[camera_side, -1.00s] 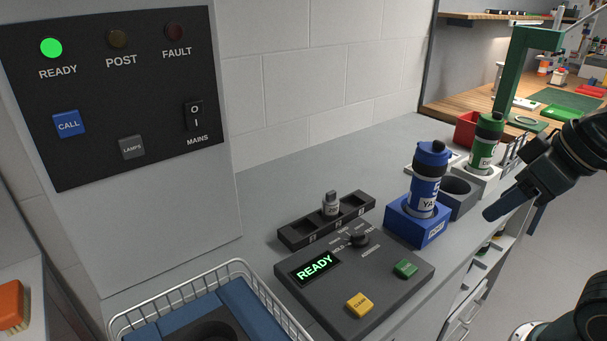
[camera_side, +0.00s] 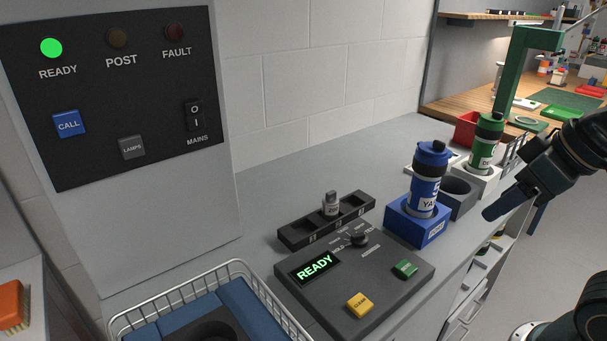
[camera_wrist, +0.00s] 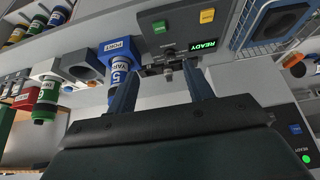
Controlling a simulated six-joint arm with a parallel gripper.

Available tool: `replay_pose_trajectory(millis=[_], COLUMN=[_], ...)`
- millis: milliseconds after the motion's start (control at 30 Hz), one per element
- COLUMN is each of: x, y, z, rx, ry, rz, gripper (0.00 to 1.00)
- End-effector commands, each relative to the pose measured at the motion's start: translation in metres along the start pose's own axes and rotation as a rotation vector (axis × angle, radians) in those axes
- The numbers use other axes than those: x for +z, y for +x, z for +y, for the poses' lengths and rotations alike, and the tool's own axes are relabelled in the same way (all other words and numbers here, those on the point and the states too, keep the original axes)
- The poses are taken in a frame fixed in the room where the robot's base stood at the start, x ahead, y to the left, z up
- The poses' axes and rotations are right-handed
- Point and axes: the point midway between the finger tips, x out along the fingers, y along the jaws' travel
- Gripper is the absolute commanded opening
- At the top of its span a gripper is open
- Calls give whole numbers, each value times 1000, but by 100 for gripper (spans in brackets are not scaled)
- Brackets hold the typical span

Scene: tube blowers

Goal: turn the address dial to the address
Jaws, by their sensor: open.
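The address dial (camera_side: 357,239) is a small black knob on the dark sloped control panel (camera_side: 395,305), with white markings around it. The panel's display (camera_side: 316,268) reads READY in green. My gripper (camera_side: 490,214) is at the right in the side view, well to the right of the dial and apart from everything. In the wrist view my gripper (camera_wrist: 160,88) shows two spread blue fingers with nothing between them. There the display (camera_wrist: 203,46) and panel appear beyond the fingertips. The dial's pointer is too small to read.
A green button (camera_side: 404,269) and a yellow button (camera_side: 359,305) sit on the panel. A dark rack (camera_side: 296,237) holds a grey piece (camera_side: 330,203). A blue carrier (camera_side: 429,187) stands in a blue block (camera_side: 408,226). A wire basket (camera_side: 240,267) is in front.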

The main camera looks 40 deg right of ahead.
Motion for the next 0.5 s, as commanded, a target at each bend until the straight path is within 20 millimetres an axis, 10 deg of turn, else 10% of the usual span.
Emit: replay_pose_trajectory(millis=[500], x=[-47], y=[11], z=[-2], rx=[0], ry=[66], rz=[-98], gripper=[51])
